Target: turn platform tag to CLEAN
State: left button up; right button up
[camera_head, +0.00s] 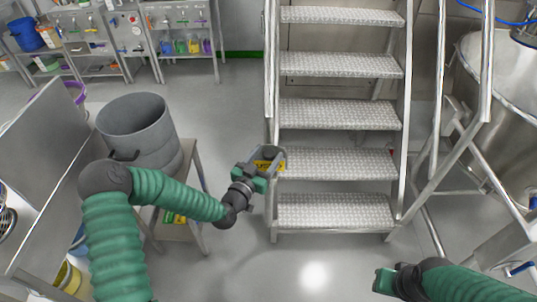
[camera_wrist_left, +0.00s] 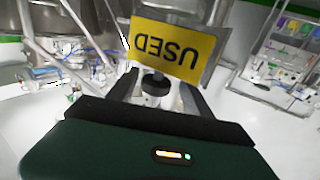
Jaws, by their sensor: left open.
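The platform tag (camera_head: 268,165) is a small yellow plate at the left rail of the metal steps. In the left wrist view the tag (camera_wrist_left: 168,50) reads USED in black letters, upside down in the picture. My left gripper (camera_head: 259,172) is right at the tag. In the left wrist view its open fingers (camera_wrist_left: 158,90) point at the tag's lower edge, with a dark round knob between them. I cannot tell whether they touch the tag. My right gripper (camera_head: 386,281) is at the lower right of the head view, away from the tag; its finger gap is not clear.
Metal steps (camera_head: 338,111) with handrails stand ahead. A grey drum (camera_head: 137,125) sits on a stand at the left, close to my left arm. A large steel vessel (camera_head: 505,95) is at the right. The floor before the steps is clear.

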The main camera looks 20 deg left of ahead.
pick_arm(q)
jog(key=shift+w+d, duration=0.1)
jog(key=shift+w, duration=0.25)
jog(key=shift+d+r, duration=0.1)
jog(key=shift+d, duration=0.15)
grip_shut()
